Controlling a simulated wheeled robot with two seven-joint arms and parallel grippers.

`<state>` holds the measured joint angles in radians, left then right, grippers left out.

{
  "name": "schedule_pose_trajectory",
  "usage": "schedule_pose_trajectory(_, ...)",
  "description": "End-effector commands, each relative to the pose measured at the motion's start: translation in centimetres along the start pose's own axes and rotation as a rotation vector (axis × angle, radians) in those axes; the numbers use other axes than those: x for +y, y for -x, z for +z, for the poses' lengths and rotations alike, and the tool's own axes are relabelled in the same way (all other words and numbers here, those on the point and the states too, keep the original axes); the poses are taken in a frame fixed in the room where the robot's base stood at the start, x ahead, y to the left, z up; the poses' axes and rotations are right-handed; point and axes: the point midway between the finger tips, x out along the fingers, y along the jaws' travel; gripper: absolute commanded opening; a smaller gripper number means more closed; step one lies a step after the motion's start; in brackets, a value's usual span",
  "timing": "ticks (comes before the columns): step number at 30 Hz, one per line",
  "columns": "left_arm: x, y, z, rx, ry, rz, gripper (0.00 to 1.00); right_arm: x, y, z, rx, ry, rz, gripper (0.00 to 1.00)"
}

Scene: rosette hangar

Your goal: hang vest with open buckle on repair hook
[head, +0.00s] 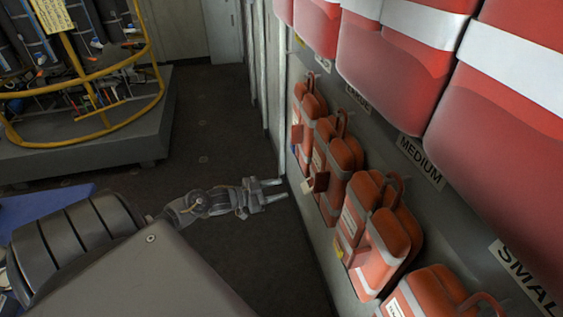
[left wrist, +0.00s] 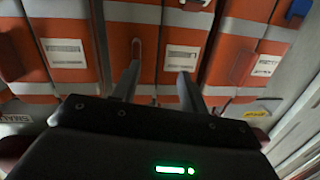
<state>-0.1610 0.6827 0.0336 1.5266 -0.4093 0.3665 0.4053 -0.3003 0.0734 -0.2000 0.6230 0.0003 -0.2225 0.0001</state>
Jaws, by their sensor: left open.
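Orange vests hang in a lower row along the wall, among them a near one (head: 385,235), a middle one (head: 345,155) and a far one (head: 305,115). Large red vests with pale bands (head: 400,60) hang above them. I cannot tell which vest has an open buckle, and I cannot make out a repair hook. My left gripper (head: 284,189) is open and empty, left of the lower row. In the left wrist view its fingers (left wrist: 158,82) point toward orange vests with white labels (left wrist: 183,58); contact cannot be told. My right gripper is out of view.
Wall signs read MEDIUM (head: 421,160) and SMALL (head: 525,275). A yellow-railed rack (head: 100,75) with tools and cylinders stands on a grey platform (head: 90,155) at the upper left. Dark floor (head: 215,130) lies clear between platform and wall. A blue surface (head: 45,205) is at the left.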

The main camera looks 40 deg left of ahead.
Motion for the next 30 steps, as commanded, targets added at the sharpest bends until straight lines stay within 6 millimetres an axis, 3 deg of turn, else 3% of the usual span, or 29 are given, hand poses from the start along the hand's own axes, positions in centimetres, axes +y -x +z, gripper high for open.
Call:
schedule_pose_trajectory(3,2.2,-0.4,-2.7,0.087,0.057,0.081,0.44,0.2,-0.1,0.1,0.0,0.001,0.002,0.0)
schedule_pose_trajectory(6,2.8,-0.3,-3.3,0.119,0.112,0.113,0.44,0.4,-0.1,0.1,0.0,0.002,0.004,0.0)
schedule_pose_trajectory(17,2.8,-1.3,-3.3,0.12,0.124,0.111,0.44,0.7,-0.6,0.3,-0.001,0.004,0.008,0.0)
schedule_pose_trajectory(30,3.3,-5.8,-3.8,0.119,0.124,0.11,0.44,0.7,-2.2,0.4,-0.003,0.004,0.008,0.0)
